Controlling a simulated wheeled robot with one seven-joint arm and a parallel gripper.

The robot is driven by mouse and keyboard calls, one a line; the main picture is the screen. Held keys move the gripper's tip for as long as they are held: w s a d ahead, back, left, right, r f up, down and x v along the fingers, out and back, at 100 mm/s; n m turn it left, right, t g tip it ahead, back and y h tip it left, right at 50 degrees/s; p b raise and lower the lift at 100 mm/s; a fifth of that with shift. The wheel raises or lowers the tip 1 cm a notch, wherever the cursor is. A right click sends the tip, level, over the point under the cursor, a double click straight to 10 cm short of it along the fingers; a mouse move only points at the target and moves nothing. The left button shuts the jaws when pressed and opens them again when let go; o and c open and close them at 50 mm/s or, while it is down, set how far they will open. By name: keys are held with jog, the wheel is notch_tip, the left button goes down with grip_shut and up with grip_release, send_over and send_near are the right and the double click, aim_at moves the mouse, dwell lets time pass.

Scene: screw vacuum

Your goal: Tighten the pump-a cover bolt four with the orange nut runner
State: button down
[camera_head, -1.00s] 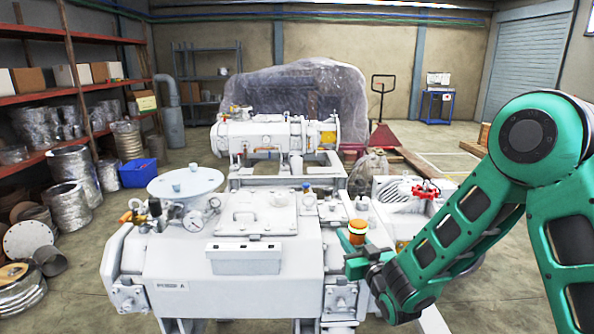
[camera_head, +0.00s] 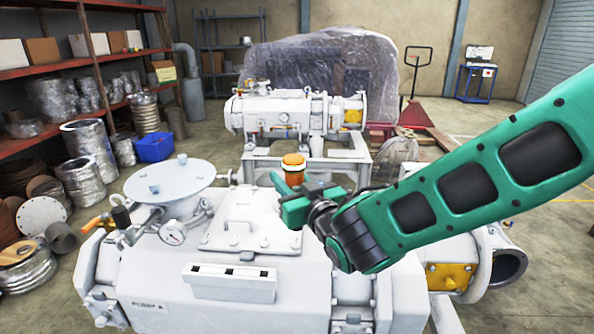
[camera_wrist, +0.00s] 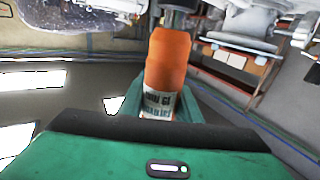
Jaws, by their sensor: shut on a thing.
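My gripper (camera_head: 293,190) is shut on the orange nut runner (camera_head: 293,163), above the right part of the white pump marked with a label at its front, pump-a (camera_head: 140,270). In the wrist view the nut runner (camera_wrist: 167,62) stands out between the green fingers, with a pale printed band near the grip. The nut runner's lower end is hidden behind the fingers in the head view. The square cover (camera_head: 240,212) on the pump's top shows small bolts along its front edge. Its right corner is partly hidden by the gripper. I cannot tell which bolt is number four.
A round pale blue flange (camera_head: 170,186) and a gauge (camera_head: 173,233) stand up left of the cover. A white box (camera_head: 230,283) sits at the pump's front. A second white pump (camera_head: 285,115) stands behind. Shelves (camera_head: 75,65) with ducts line the left.

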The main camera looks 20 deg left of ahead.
jog(key=shift+w+r, duration=0.15)
jog(key=shift+r, duration=0.1)
dwell(0.3)
jog(key=shift+d+f, duration=0.1)
jog(key=shift+f, duration=2.65)
